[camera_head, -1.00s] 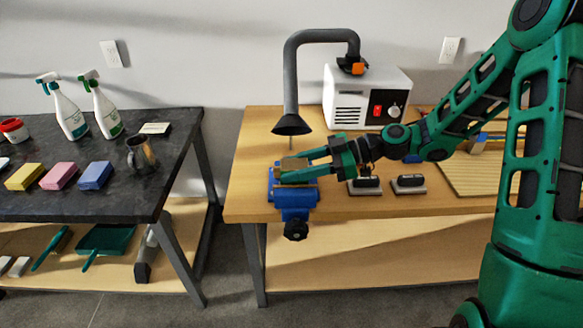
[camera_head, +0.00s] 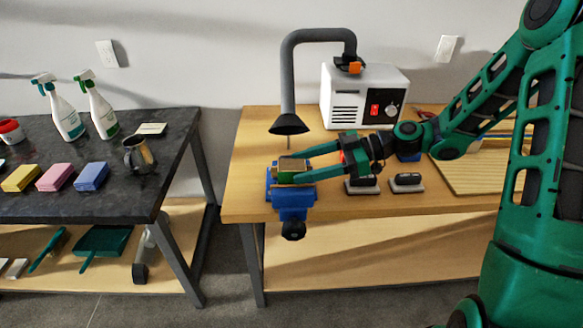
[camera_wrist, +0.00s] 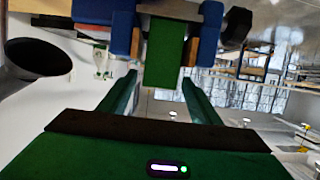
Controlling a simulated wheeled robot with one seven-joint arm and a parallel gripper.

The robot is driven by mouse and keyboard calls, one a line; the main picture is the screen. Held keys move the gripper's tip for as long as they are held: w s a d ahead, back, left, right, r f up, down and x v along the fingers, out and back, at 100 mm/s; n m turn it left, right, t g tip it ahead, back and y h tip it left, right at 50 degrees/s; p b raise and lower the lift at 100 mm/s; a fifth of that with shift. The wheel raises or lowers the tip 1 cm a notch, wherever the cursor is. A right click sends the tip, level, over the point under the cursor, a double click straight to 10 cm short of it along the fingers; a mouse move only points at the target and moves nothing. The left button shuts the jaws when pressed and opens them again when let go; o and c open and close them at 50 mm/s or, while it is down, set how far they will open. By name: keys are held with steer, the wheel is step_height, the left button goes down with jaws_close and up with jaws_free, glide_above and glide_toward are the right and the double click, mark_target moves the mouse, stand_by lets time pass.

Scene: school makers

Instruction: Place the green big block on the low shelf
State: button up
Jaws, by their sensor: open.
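The green block (camera_head: 286,177) sits in the blue vise (camera_head: 292,197) at the left end of the wooden workbench. In the wrist view the block (camera_wrist: 166,52) shows clearly between the blue vise jaws. My gripper (camera_head: 296,168) is open, to the right of the vise, with its fingers pointing left at it. In the wrist view my fingers (camera_wrist: 158,86) are spread to either side of the block's near end, with gaps. A bare low wooden shelf (camera_head: 365,262) runs under the workbench. Another low shelf (camera_head: 185,270) is under the black table.
A fume extractor (camera_head: 365,95) stands behind, its hose nozzle (camera_head: 289,125) hanging near the vise. Two black-topped items (camera_head: 407,181) sit right of the vise. The left low shelf holds a green dustpan (camera_head: 103,241). A floor gap separates the tables.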

steer(key=v, duration=0.7)
steer(key=shift+d, duration=0.15)
